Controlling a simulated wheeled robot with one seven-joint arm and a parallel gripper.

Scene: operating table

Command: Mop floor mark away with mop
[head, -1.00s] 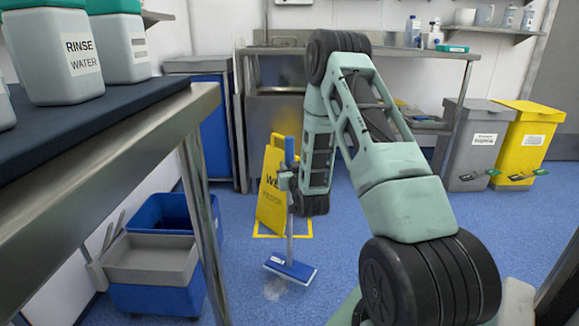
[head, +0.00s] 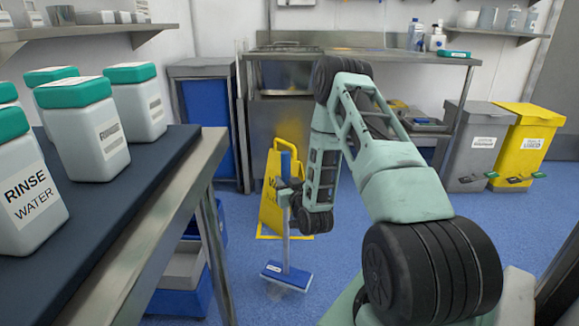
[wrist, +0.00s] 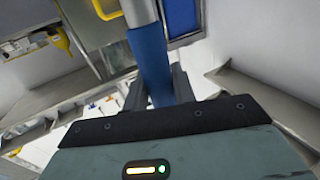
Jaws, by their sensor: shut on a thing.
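The mop stands near the middle of the head view, with a flat blue head (head: 286,275) on the floor, a thin grey handle (head: 286,240) and a blue grip (head: 286,163). The handle is close to upright. My gripper (head: 285,194) is shut on the mop's handle. In the wrist view the blue grip (wrist: 152,65) runs between the fingers. A faint pale floor mark (head: 273,291) shows at the near left edge of the mop head. The mop head may cover part of it.
A yellow wet-floor sign (head: 270,206) stands behind the mop. A steel table (head: 165,240) with several white bottles is close at left, with a blue bucket cart (head: 180,302) beneath. Grey (head: 470,150) and yellow (head: 523,145) bins stand back right. Blue floor is open around the mop.

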